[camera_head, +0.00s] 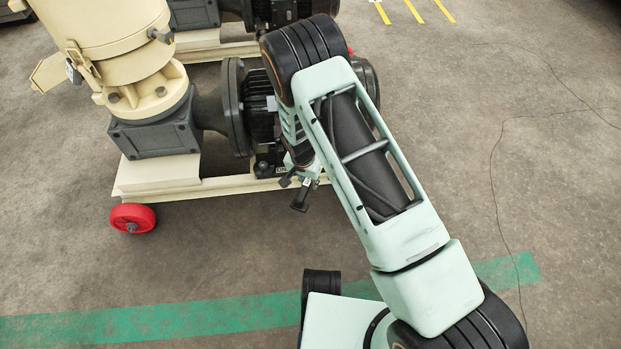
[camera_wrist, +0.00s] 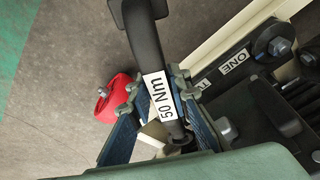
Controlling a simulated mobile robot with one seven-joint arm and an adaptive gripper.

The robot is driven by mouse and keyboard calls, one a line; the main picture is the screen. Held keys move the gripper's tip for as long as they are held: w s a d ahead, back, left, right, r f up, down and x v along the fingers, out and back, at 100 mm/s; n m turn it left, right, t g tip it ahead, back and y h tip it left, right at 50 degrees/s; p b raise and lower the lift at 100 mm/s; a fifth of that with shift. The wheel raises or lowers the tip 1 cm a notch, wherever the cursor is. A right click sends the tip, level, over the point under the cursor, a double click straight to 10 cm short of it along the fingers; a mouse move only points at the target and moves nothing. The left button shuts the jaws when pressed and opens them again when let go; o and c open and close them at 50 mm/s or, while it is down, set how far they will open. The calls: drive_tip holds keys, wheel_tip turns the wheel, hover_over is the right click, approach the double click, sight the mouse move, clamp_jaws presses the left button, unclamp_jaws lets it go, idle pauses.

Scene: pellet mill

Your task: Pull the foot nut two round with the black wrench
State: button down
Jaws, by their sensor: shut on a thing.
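The black wrench (camera_wrist: 146,45) carries a white "50 Nm" label and lies between the blue-padded fingers of my gripper (camera_wrist: 157,84) in the wrist view. My gripper is shut on it. The wrench runs from the top of that view down to a dark end low between the fingers. Whether that end sits on a nut is not clear. A plate label reads "ONE" (camera_wrist: 234,62); a second label beside it, starting with "T" (camera_wrist: 202,86), is partly hidden by a finger. Foot nut two cannot be made out. In the head view the wrench (camera_head: 300,197) hangs beside the motor (camera_head: 259,112).
A cream base frame (camera_head: 215,187) with red wheels (camera_head: 132,217) carries the pellet mill (camera_head: 150,125) and motor. A bolt (camera_wrist: 278,46) stands near the "ONE" label. A red wheel (camera_wrist: 113,103) is close to my left finger. Open floor lies in front and right.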

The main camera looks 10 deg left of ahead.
idle(0.4)
drive_tip(key=w+d+n+y+p, duration=0.2)
drive_tip(key=w+d+n+p, duration=0.2)
drive_tip(key=d+n, duration=0.9)
drive_tip(key=w+d+n+g+y+b, duration=0.1)
drive_tip(key=w+d+n+g+b, duration=0.1)
drive_tip(key=w+d+n+b, duration=0.2)
drive_tip(key=shift+w+d+n, duration=0.8)
drive_tip(key=shift+w+d, duration=1.05)
drive_tip(key=shift+w, duration=0.55)
drive_tip(key=shift+f, duration=0.85)
